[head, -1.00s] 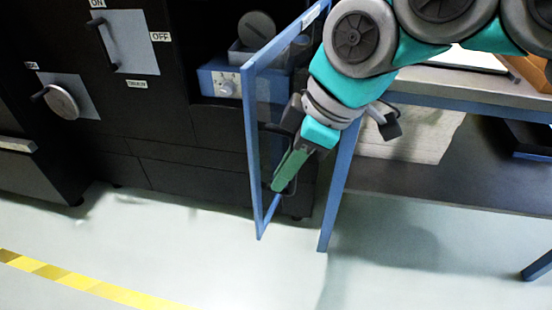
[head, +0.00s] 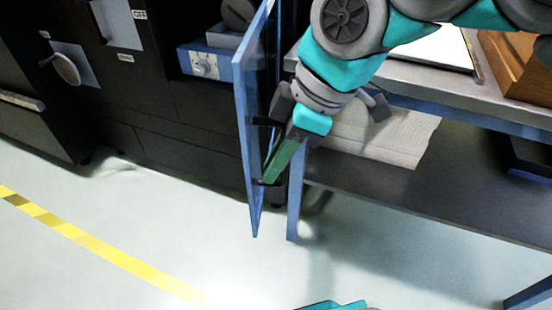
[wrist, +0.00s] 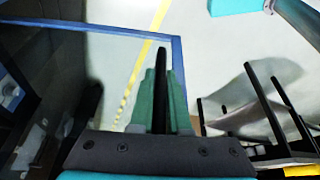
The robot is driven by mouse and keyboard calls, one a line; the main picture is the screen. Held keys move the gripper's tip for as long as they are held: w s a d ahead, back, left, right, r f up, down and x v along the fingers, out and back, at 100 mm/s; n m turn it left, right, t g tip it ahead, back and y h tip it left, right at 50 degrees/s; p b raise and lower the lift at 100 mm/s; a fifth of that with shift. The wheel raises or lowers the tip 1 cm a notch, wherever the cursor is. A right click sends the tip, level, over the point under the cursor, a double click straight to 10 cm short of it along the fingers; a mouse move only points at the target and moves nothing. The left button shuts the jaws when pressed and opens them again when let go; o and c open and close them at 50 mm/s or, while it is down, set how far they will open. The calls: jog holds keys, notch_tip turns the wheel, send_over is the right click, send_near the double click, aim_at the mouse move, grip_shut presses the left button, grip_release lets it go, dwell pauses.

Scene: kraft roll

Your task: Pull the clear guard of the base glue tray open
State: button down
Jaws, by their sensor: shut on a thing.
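The clear guard (head: 241,125), a see-through panel in a blue frame, stands swung out from the black machine and is seen nearly edge-on in the head view. In the wrist view its blue frame (wrist: 178,60) runs along the top and right. My gripper (head: 272,178) is at the guard's right side, with its green fingers shut on the dark upright handle. In the wrist view the handle (wrist: 161,80) lies between the fingers. The base glue tray, apparently the blue unit with a knob (head: 205,65), sits in the machine's bay behind the guard.
A bench (head: 440,90) with blue legs stands close on the right, with a brown box (head: 520,65) on top and pale sheets (head: 375,135) below its top. One bench leg (head: 295,205) is just right of the guard. The floor in front is open, with yellow tape (head: 100,250).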

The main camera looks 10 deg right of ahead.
jog(key=shift+s, duration=0.1)
jog(key=c, duration=0.9)
grip_release()
jog(key=shift+r, duration=0.1)
jog(key=v, duration=0.7)
jog(key=shift+d+r+p, duration=0.15)
jog(key=shift+r+p, duration=0.15)
jog(key=shift+s, duration=0.15)
